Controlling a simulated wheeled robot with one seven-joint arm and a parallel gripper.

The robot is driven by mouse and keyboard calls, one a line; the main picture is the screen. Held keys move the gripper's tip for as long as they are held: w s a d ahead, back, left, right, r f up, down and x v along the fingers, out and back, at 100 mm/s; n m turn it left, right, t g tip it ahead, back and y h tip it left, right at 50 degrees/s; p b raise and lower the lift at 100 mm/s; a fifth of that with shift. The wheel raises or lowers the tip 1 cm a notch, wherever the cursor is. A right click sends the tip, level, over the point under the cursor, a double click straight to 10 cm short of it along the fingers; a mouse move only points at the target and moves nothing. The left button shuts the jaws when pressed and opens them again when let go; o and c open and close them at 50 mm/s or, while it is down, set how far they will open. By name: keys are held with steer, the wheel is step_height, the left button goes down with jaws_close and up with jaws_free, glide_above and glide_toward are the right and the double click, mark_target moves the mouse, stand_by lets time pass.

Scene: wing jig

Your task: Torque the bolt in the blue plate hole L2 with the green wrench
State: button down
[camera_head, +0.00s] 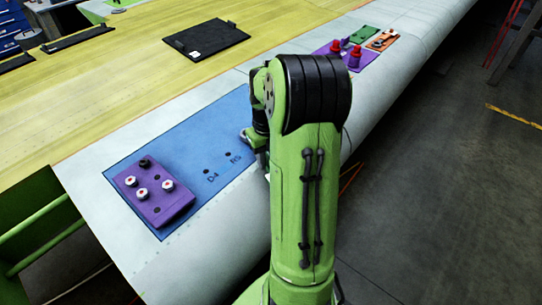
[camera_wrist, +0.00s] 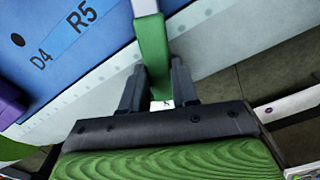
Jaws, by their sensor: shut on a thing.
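My gripper (camera_wrist: 158,88) is shut on the green wrench (camera_wrist: 152,45), whose green handle rises between the two fingers. A pale part of the wrench shows at the top edge of the wrist view. The blue plate (camera_head: 195,140) lies on the pale wing skin; it also shows in the wrist view (camera_wrist: 45,75). Labels D4 and R5 stand by dark holes on it. I cannot see a label L2 or its bolt; my arm hides the plate's right part. In the head view my gripper (camera_head: 258,158) is over the plate's right side, mostly hidden by my arm.
A purple tray (camera_head: 180,205) with several white red-centred pieces sits on the plate's left end. A black panel (camera_head: 207,38) lies on the yellow skin.

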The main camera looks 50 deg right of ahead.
steer(key=shift+w+a+f+m, duration=0.1)
steer(key=shift+w+a+m, duration=0.15)
steer(key=shift+a+m, duration=0.45)
step_height(320, 180, up, 7)
steer(key=p, duration=0.5)
